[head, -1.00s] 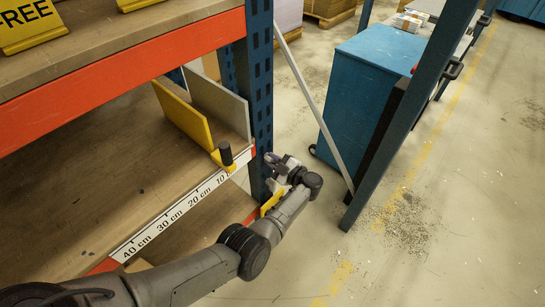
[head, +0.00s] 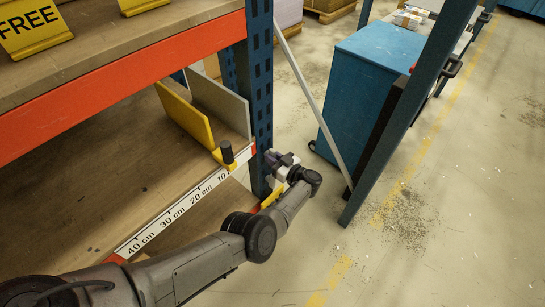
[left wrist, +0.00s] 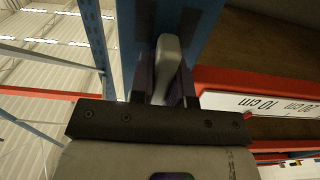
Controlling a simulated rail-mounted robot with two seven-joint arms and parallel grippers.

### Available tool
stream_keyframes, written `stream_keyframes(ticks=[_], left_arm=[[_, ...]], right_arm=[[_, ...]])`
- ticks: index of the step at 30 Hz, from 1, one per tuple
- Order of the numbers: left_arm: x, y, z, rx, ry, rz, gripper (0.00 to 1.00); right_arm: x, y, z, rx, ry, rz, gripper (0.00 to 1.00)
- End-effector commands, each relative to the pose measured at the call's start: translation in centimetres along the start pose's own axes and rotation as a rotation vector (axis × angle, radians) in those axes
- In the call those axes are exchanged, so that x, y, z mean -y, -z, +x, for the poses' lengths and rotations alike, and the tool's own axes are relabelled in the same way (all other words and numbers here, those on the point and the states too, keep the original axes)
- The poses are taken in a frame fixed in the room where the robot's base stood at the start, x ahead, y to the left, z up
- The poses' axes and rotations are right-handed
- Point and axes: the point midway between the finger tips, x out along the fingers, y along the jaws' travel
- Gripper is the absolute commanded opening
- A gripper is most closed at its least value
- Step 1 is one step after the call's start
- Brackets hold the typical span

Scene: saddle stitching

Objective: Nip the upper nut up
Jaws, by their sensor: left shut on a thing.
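My left gripper (head: 272,158) is at the blue rack upright (head: 260,90), just right of the end of the ruler strip. In the left wrist view my left gripper (left wrist: 163,88) is shut on a light grey bar with a rounded end (left wrist: 168,58), which looks like a tool handle. The bar lies in front of the blue upright (left wrist: 203,30), between the dark purplish fingers. The far end of the bar and whatever it touches are hidden. I cannot make out the upper nut in either view. My right gripper is not in view.
An orange beam with a centimetre ruler strip (head: 180,208) edges the wooden shelf. A yellow plate (head: 185,115), a grey plate (head: 220,103) and a black-knobbed yellow stop (head: 228,155) stand there. A blue cabinet (head: 365,95) and diagonal brace (head: 305,90) are beyond.

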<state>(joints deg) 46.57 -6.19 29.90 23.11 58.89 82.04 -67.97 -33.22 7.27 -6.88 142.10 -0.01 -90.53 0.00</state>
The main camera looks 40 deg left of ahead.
Motion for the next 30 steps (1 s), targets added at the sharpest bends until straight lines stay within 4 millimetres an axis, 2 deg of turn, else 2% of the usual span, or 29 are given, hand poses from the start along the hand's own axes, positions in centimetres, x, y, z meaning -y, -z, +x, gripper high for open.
stream_keyframes(ticks=[20, 21, 28, 30], left_arm=[[0.02, -0.07, 0.00, 0.000, 0.000, 0.050, 0.00], [0.02, -0.08, 0.00, 0.000, 0.000, 0.050, 0.21], [0.02, -0.04, 0.01, 0.000, 0.000, 0.049, 0.43], [0.01, -0.03, 0.01, 0.000, 0.000, 0.049, 0.43]], right_arm=[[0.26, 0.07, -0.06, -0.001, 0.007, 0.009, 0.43], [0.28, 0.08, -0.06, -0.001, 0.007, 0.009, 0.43], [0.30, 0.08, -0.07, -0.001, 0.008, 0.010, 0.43], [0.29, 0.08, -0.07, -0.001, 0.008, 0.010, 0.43]])
